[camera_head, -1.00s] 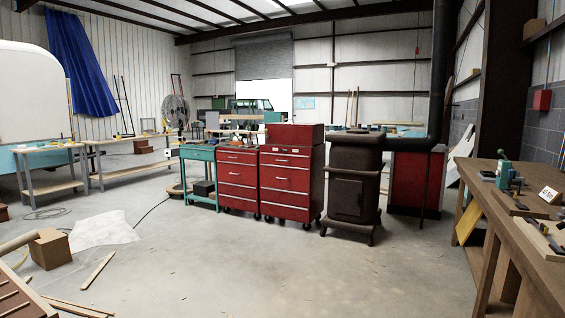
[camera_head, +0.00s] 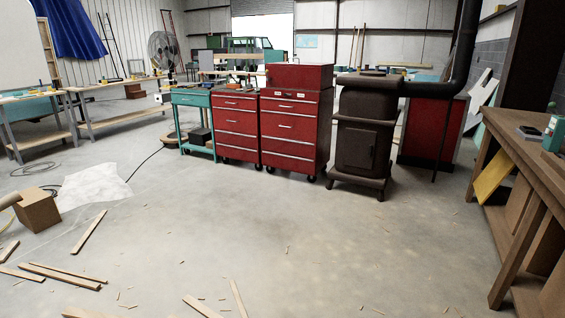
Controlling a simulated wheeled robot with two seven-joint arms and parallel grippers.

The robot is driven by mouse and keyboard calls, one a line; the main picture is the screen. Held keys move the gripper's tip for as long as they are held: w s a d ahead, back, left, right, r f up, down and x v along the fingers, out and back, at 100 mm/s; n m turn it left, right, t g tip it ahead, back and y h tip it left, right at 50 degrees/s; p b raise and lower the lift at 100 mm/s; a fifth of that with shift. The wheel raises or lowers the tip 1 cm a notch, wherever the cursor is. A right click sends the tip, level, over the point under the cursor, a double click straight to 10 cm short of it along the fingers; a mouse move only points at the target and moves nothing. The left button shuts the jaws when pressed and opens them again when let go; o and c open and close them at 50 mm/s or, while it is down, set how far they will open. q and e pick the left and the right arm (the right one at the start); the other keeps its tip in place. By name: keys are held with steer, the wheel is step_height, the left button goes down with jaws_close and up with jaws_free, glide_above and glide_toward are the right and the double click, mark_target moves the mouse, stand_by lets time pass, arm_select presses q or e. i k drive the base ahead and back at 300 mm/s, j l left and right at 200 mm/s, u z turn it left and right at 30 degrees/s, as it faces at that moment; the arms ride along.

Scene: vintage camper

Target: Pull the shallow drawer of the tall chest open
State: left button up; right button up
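Two red tool chests stand side by side in the middle distance of the head view. The taller chest (camera_head: 290,150) is the right one, with a red top box (camera_head: 299,76) on it. Its front has several drawers with pale horizontal handles, and all look shut. A shallow drawer (camera_head: 288,107) runs near the top of its front. The lower red chest (camera_head: 236,140) on its left also looks shut. Neither of my grippers is in view, and the chest is well ahead across open floor.
A dark iron stove (camera_head: 362,140) stands close to the chest's right. A teal cart (camera_head: 193,110) is at the left. A wooden workbench (camera_head: 530,165) lines the right side. Loose wood strips (camera_head: 60,274) and a cardboard box (camera_head: 37,209) lie at left. The central floor is mostly clear.

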mark_target(277, 104)
steer(key=i+u, duration=0.35)
steer(key=i, duration=4.95)
